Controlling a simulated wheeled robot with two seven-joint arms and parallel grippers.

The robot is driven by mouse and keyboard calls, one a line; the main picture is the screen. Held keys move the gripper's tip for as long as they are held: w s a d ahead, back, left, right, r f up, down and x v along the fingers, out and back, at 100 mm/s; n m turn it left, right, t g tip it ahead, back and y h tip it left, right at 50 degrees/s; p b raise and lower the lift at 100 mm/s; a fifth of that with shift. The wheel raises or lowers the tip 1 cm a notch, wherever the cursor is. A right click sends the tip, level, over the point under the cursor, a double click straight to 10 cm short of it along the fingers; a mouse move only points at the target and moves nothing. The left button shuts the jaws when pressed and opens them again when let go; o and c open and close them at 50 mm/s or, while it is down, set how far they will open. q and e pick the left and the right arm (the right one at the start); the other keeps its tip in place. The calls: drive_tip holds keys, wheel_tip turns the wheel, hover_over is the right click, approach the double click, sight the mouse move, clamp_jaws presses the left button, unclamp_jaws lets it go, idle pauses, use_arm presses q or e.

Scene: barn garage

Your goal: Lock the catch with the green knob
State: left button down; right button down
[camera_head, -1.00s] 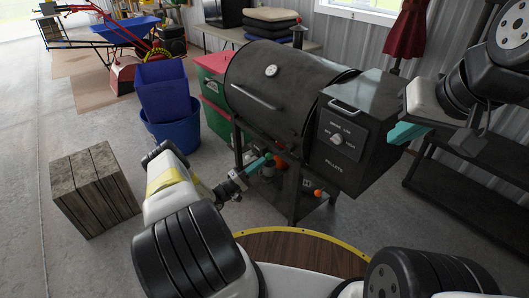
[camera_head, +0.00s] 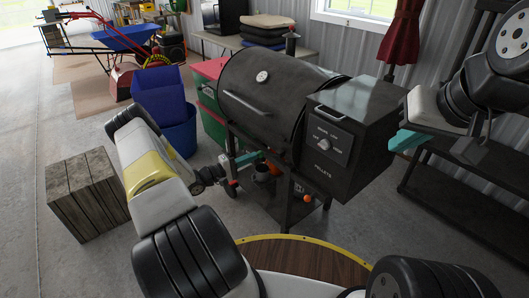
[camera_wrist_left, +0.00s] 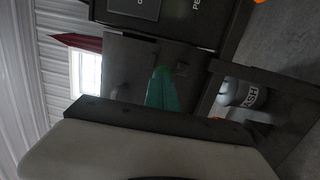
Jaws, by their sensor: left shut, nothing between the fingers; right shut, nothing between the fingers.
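I cannot make out a catch with a green knob in either view. A black pellet grill (camera_head: 268,95) stands ahead, with a hopper box (camera_head: 350,125) on its right. The hopper front has a pale round dial (camera_head: 323,145) and PELLETS lettering. My left gripper (camera_head: 255,157) is at the grill's underside, left of the hopper; its teal fingers are shut and empty. They also show shut in the left wrist view (camera_wrist_left: 162,88), before a dark panel; contact cannot be told. My right gripper (camera_head: 405,141) is shut and empty, right of the hopper.
Under the grill are legs, a lower shelf and small orange items (camera_head: 300,188). A grey lettered container (camera_wrist_left: 243,94) shows in the left wrist view. A wooden crate (camera_head: 85,195) and blue bins (camera_head: 162,95) stand left. A dark shelf rack (camera_head: 460,190) is right. Floor at left is open.

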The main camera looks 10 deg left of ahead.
use_arm(q)
drive_tip(key=w+d+r+g+y, duration=0.1)
drive_tip(key=w+r+g, duration=0.1)
drive_tip(key=w+d+r+g+y, duration=0.1)
drive_tip(key=d+r+g+y, duration=0.1)
drive_tip(key=r, duration=0.1)
drive_tip(key=w+d+r+g+y, duration=0.1)
drive_tip(key=w+r+g+y, duration=0.1)
drive_tip(key=r, duration=0.1)
drive_tip(key=shift+w+d+n, duration=0.25)
drive_tip(key=shift+w+n, duration=0.05)
drive_tip(key=shift+w, duration=0.05)
drive_tip(key=shift+w+d, duration=0.15)
drive_tip(key=shift+w, duration=0.05)
drive_tip(key=shift+r, duration=0.2)
drive_tip(key=shift+r, duration=0.65)
drive_tip(key=s+a+r, duration=0.2)
drive_tip(key=a+r, duration=0.1)
drive_tip(key=r, duration=0.2)
drive_tip(key=s+a+r, duration=0.3)
drive_tip(key=r, duration=0.3)
drive_tip(key=shift+r, duration=0.3)
